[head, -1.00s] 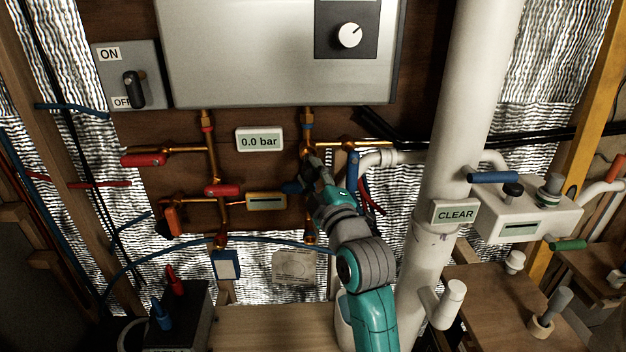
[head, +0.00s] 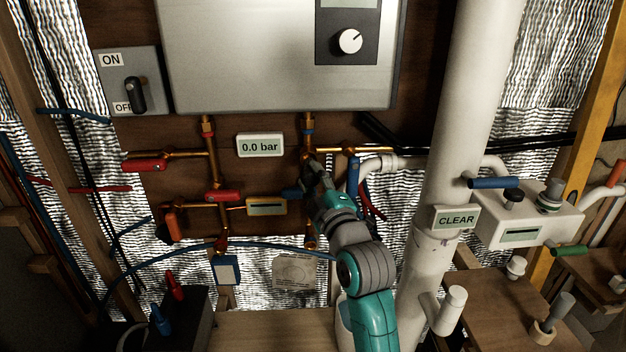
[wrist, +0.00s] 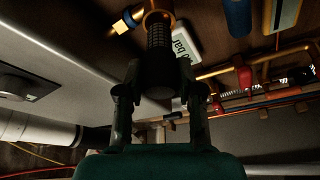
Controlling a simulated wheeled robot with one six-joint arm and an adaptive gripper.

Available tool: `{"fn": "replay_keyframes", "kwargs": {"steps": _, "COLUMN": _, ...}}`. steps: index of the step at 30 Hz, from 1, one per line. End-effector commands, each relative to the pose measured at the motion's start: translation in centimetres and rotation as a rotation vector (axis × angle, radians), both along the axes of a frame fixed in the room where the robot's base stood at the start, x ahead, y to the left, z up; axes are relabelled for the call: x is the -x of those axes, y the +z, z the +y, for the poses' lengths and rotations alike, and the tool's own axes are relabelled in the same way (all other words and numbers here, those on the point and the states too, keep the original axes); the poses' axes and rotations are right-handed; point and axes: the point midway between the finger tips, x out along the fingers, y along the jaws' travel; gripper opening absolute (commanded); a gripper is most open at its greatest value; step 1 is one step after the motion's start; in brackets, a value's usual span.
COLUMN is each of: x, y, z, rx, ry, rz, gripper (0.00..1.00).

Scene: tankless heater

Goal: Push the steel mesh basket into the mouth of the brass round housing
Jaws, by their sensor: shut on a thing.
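My gripper (wrist: 157,78) is shut on the steel mesh basket (wrist: 157,38), a dark ribbed cylinder standing out beyond the fingertips in the wrist view. The basket's far end lies at the brass round housing (wrist: 158,17), whose ring shows around it. I cannot tell whether the end is inside the mouth or just in front of it. In the head view my gripper (head: 313,172) is at the brass pipework under the grey heater, right of the 0.0 bar display. There the fingers hide the basket and most of the housing.
The heater box (head: 275,55) hangs just above my gripper. A blue handle (head: 353,172) stands close on the right, and a yellow-framed display (head: 266,206) is to the left. Red-handled valves (head: 222,195) sit further left. A thick white pipe (head: 455,140) rises on the right.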

Motion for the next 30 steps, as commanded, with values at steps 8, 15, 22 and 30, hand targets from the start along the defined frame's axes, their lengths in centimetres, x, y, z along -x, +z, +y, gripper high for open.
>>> {"fn": "replay_keyframes", "kwargs": {"steps": 8, "x": 0.01, "y": 0.05, "z": -0.02, "rx": 0.0, "ry": 0.0, "rz": -0.001, "gripper": 0.0}}
{"fn": "replay_keyframes", "kwargs": {"steps": 15, "x": 0.01, "y": 0.04, "z": 0.0, "rx": 0.0, "ry": 0.0, "rz": -0.001, "gripper": 0.0}}
{"fn": "replay_keyframes", "kwargs": {"steps": 22, "x": -0.21, "y": 0.07, "z": -0.01, "rx": 0.0, "ry": 0.0, "rz": -0.001, "gripper": 0.0}}
{"fn": "replay_keyframes", "kwargs": {"steps": 30, "x": -0.83, "y": 0.03, "z": -0.01, "rx": 0.0, "ry": 0.0, "rz": 0.0, "gripper": 0.0}}
